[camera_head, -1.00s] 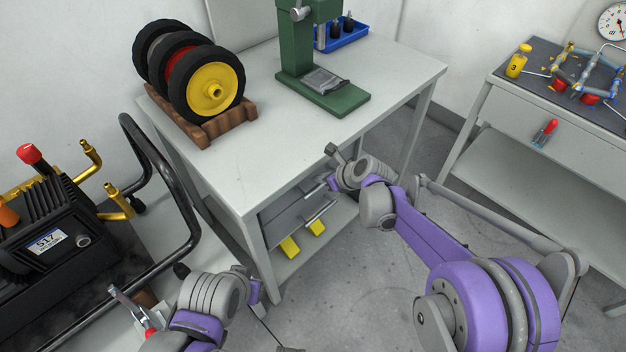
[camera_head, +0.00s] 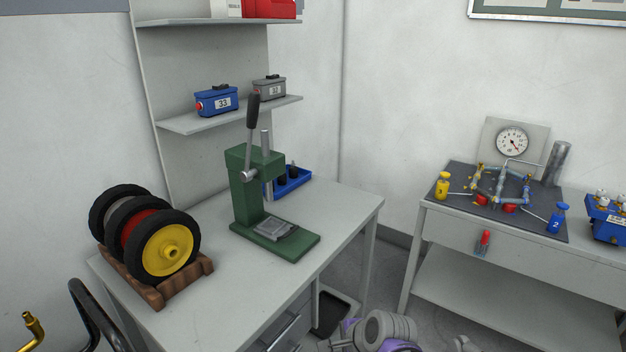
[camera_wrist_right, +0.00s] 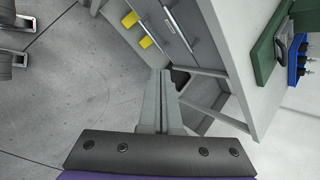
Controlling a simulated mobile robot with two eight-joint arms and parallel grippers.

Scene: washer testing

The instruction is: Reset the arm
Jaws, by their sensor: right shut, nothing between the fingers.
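My right gripper (camera_wrist_right: 159,78) shows in the right wrist view with its two grey fingers together and nothing between them. It points toward the front of the white workbench, below its drawers (camera_wrist_right: 172,22). In the head view, part of my purple and grey right arm (camera_head: 385,328) shows at the bottom edge, in front of the workbench (camera_head: 335,215). My left gripper is not in the head view. Grey parts at the left edge of the right wrist view are too cut off to identify.
A green press (camera_head: 254,195) and a wooden rack (camera_head: 150,288) of wheels stand on the workbench. A second table (camera_head: 500,238) with a pipe assembly stands at the right. Black tubing (camera_head: 92,318) is at the lower left. Open grey floor (camera_wrist_right: 75,90) lies beside the workbench.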

